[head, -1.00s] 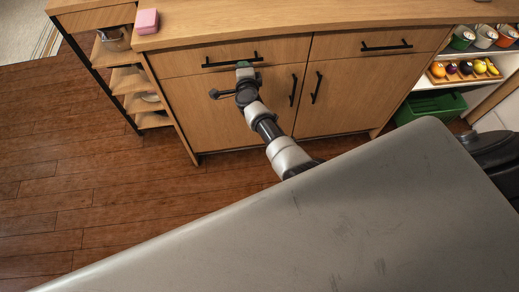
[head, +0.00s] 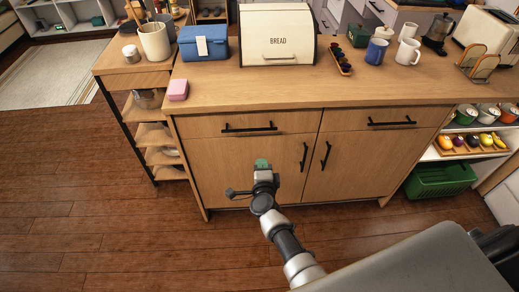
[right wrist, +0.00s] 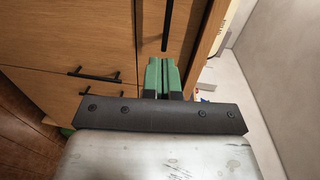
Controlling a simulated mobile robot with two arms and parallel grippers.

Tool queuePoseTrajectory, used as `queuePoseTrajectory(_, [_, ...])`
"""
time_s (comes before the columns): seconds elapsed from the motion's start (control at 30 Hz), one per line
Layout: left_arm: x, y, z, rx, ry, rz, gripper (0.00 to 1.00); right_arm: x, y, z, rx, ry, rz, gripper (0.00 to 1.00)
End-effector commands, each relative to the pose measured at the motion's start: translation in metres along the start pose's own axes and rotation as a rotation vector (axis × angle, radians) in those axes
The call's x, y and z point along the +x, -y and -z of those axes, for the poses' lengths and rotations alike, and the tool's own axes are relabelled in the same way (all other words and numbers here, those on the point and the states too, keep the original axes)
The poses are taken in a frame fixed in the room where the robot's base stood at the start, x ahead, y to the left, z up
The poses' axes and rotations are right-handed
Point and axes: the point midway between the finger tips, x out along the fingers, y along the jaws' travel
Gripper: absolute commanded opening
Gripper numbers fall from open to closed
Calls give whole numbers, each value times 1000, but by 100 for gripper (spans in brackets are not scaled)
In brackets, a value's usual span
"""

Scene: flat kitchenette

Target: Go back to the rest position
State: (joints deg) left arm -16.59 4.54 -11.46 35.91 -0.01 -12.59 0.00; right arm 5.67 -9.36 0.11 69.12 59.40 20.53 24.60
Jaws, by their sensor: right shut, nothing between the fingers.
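My right gripper (head: 262,165) shows in the head view with its green fingertips shut and empty. It is in front of the left door of the wooden cabinet (head: 232,170), below the black left drawer handle (head: 249,128) and apart from it. In the right wrist view the two green fingers (right wrist: 162,72) lie side by side, pointing at the cabinet front (right wrist: 115,45). Both drawers and both doors look closed. My left gripper is in neither view.
The countertop (head: 245,90) holds a pink block (head: 178,90), a blue box (head: 203,43), a bread box (head: 277,35) and mugs (head: 408,52). A green crate (head: 441,180) and a fruit tray (head: 470,149) are at the right. Wooden floor at left is clear.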

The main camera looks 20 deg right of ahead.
Motion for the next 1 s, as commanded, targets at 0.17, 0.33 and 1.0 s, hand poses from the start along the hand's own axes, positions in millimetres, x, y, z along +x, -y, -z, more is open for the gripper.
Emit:
queuePoseTrajectory(0.17, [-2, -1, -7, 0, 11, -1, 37, -5, 0, 0, 1, 0, 1, 0])
queuePoseTrajectory(0.33, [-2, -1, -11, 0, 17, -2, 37, -13, -21, -2, -76, 36, -34, 0])
queuePoseTrajectory(1.0, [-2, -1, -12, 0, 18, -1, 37, -314, -356, 104, -1411, 1038, -661, 0])
